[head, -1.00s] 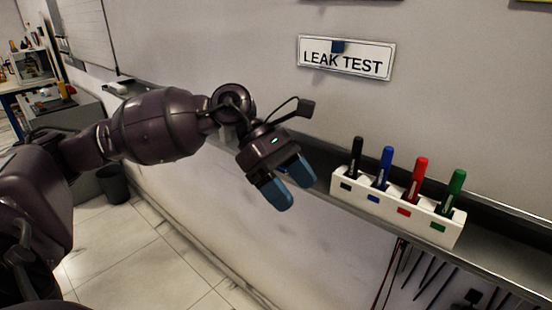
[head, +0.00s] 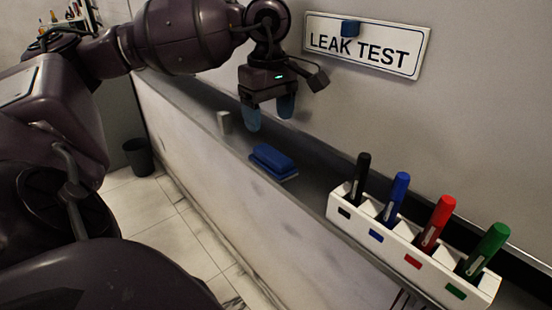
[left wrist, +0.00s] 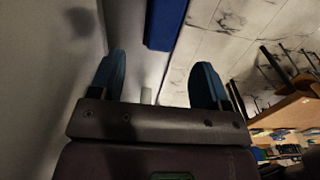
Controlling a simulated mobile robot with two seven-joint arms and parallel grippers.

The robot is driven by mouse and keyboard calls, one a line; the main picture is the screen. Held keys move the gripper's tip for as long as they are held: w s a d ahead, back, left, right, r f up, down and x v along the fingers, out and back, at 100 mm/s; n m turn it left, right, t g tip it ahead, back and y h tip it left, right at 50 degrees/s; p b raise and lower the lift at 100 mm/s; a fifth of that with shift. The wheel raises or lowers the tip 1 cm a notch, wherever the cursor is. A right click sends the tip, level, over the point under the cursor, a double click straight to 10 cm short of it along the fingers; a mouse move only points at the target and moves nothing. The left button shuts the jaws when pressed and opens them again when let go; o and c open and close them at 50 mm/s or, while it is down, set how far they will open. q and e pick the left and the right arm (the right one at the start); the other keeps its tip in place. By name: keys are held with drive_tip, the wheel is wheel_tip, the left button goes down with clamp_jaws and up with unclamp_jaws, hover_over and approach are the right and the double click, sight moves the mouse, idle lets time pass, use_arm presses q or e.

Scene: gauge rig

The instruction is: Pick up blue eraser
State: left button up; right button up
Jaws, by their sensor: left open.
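The blue eraser (head: 272,161) lies on the grey ledge along the wall, with a paler layer along its lower edge. It also shows at the top of the left wrist view (left wrist: 165,22), cut off by the frame edge. My left gripper (head: 269,115) is open and empty, its blue-tipped fingers pointing down above the ledge, a little behind and above the eraser and apart from it. In the left wrist view the open fingers (left wrist: 158,80) stand wide with nothing between the tips. My right gripper is not in view.
A white holder (head: 391,247) with black, blue, red and green markers stands on the ledge (head: 314,178) to the eraser's right. A small pale block (head: 223,122) stands to its left. A LEAK TEST sign (head: 367,45) hangs on the wall above. A dark bin (head: 138,157) is on the floor.

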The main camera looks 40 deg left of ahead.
sight(269, 151)
use_arm(q)
wheel_tip(269, 151, down, 2)
drive_tip(key=shift+f, duration=0.45)
drive_tip(key=f, duration=0.4)
drive_tip(key=shift+s+d, duration=0.1)
drive_tip(key=shift+s, duration=0.1)
drive_tip(key=shift+f, duration=0.4)
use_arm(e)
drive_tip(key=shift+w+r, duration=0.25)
use_arm(q)
drive_tip(key=shift+c, duration=1.1)
drive_tip(key=c, duration=0.8)
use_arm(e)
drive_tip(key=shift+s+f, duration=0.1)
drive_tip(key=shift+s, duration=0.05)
